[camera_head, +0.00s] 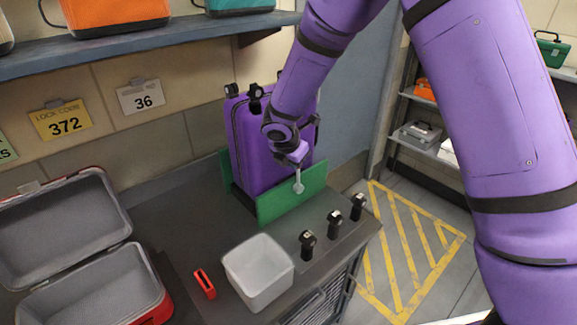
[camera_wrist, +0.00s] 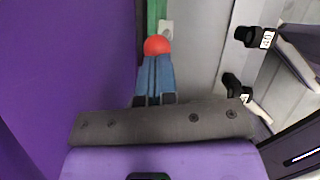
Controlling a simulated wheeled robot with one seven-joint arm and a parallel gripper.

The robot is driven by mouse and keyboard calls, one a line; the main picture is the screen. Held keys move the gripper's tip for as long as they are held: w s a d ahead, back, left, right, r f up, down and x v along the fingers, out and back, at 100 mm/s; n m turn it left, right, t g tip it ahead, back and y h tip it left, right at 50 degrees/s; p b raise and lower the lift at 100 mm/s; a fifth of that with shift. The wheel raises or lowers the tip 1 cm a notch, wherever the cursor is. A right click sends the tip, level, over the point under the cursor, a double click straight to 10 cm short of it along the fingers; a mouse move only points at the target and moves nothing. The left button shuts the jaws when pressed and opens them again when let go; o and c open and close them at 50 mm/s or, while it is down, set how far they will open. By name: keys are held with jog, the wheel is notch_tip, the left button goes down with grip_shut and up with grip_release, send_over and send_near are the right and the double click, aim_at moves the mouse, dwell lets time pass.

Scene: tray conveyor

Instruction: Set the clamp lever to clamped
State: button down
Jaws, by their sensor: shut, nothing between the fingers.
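The clamp lever (camera_head: 298,187) is a pale grey arm on the front green plate (camera_head: 290,207) of the clamp. In the wrist view its red ball knob (camera_wrist: 157,45) shows right at the tips of my gripper (camera_wrist: 155,62), whose blue fingers are shut with nothing between them. I cannot tell whether the fingertips touch the ball. In the head view my gripper (camera_head: 297,158) is just above the lever, and the ball is hidden there. A purple suitcase (camera_head: 248,150) stands upright between the green plates, partly behind my arm.
Several black-topped posts (camera_head: 307,242) stand on the counter right of a white bin (camera_head: 257,272). A red object (camera_head: 204,284) lies left of the bin, near an open red case (camera_head: 130,285). A shelf (camera_head: 150,42) runs above. Yellow floor stripes (camera_head: 410,240) mark clear floor at right.

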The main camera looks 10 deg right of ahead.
jog(key=w+d+f+g+y, duration=0.2)
jog(key=w+d+g+y, duration=0.2)
jog(key=d, duration=0.5)
jog(key=shift+w+m+g+y, duration=0.3)
jog(key=shift+w+y, duration=0.75)
jog(key=shift+y, duration=0.35)
jog(key=shift+f, duration=0.1)
